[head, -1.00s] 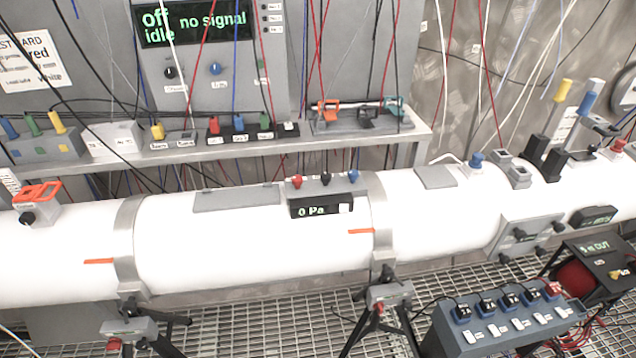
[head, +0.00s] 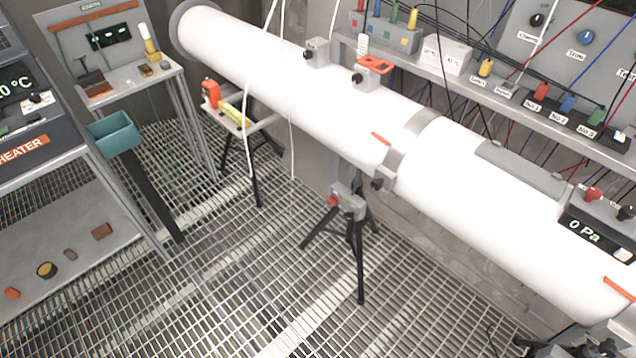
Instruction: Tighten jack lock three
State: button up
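A tripod jack stands under the white tube (head: 270,85), with a grey head (head: 350,204) and a small red knob (head: 333,201) on its left side. Its black legs (head: 360,265) rest on the grating. Another dark stand is partly in view at the bottom right edge (head: 603,349). I cannot read any number on the jacks, so I cannot tell which one is lock three. A steel clamp band (head: 408,150) with a black knob (head: 378,184) wraps the tube above the jack. My gripper is not in view.
A shelf (head: 520,100) with plugs and boxes runs behind the tube. At left stand a heater rack (head: 85,232), a teal bin (head: 113,134) on a post and a tool bench (head: 130,82). A small stand (head: 240,122) holds a yellow item. The grating floor (head: 250,290) in front is open.

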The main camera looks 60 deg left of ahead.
aim_at(333, 200)
jog(key=u, duration=1.9)
jog(key=i+j+u, duration=0.2)
jog(key=i+j, duration=0.15)
jog(key=i, duration=0.3)
jog(key=i+j+z, duration=0.1)
jog(key=z, duration=0.35)
jog(key=j+z, duration=0.3)
jog(key=z, duration=0.15)
jog(key=i+j+z, duration=0.1)
jog(key=j+z, duration=0.15)
jog(key=z, duration=0.2)
